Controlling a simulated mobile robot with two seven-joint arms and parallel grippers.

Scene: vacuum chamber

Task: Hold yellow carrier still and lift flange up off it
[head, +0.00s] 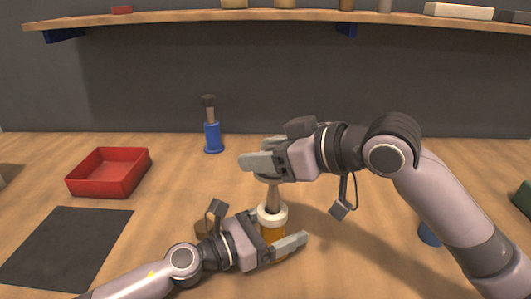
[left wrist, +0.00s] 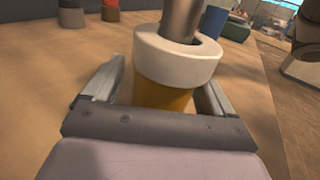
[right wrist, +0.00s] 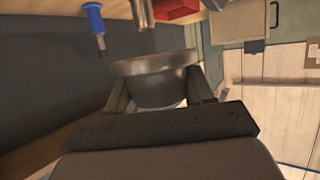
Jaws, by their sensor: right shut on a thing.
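The yellow carrier (head: 268,229) stands upright on the table, with a white collar (head: 272,213) and a metal post (head: 273,196) rising from it. My left gripper (head: 280,240) is open around the carrier; the left wrist view shows a finger on each side of the yellow body (left wrist: 163,95), with small gaps. My right gripper (head: 262,163) is above the post, shut on the metal flange (right wrist: 155,80). In the right wrist view a post end (right wrist: 145,14) appears apart from the flange. In the head view my right fingers mostly hide the flange.
A blue carrier (head: 212,136) with a dark-topped post stands behind to the left. A red tray (head: 108,172) and a dark mat (head: 66,246) lie at the left. A shelf (head: 180,17) spans the back. A blue object (head: 429,236) is partly behind my right arm.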

